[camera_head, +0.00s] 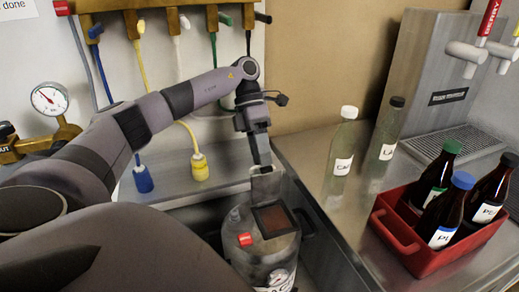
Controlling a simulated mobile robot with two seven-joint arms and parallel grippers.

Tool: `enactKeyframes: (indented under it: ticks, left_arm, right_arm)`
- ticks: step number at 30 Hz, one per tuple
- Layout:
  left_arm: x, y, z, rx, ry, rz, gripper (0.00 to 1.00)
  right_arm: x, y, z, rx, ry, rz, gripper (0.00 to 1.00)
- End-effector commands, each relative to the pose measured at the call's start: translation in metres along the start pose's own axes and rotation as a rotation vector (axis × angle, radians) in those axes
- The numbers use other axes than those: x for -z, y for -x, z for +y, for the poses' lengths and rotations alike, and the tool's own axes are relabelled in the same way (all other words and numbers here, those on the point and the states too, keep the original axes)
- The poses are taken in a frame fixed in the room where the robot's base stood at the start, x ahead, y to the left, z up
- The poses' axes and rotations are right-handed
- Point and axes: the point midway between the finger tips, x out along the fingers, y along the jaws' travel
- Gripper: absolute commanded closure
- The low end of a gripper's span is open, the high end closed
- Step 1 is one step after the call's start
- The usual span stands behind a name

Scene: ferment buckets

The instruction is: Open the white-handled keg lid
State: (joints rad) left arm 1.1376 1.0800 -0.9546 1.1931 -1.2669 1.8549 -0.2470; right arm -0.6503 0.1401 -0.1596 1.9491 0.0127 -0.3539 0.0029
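The keg (252,263) is a pale grey, round-topped container at the bottom centre, with a red tag and a label on its front. On its top is a dark-framed square (274,219) with a reddish-brown middle, which looks like an opening. A small pale panel (265,187) stands up at the far edge of this square; it looks like a raised lid, but I cannot make out a white handle. My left gripper (261,160) points down right above the panel, touching or nearly touching it. Its finger gap is not clear. My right gripper is out of view.
A red crate (405,243) with several dark bottles stands on the steel counter at the right. Two clear bottles, one white-capped (341,155) and one black-capped (386,135), stand behind it. Coloured hoses and a gauge (49,98) are on the left wall.

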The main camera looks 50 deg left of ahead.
Motion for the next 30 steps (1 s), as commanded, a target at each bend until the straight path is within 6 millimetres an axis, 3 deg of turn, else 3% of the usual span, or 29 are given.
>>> enactKeyframes:
  ticks: [1, 14, 17, 25, 30]
  left_arm:
    - [0.002, -0.016, 0.004, 0.0, 0.006, 0.037, 0.63]
    - [0.002, -0.013, 0.005, -0.002, 0.01, 0.034, 0.63]
    - [0.002, -0.004, 0.005, -0.003, 0.01, 0.03, 0.63]
    - [0.001, 0.049, -0.002, -0.004, 0.002, 0.008, 0.63]
    - [0.002, 0.066, -0.003, -0.003, -0.001, 0.003, 0.63]
  right_arm:
    - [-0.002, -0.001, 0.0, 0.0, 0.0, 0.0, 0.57]
    - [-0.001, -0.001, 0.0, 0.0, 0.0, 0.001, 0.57]
    - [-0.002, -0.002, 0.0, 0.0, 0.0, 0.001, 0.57]
    - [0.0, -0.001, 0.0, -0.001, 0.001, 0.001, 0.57]
    - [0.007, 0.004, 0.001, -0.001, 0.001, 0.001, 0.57]
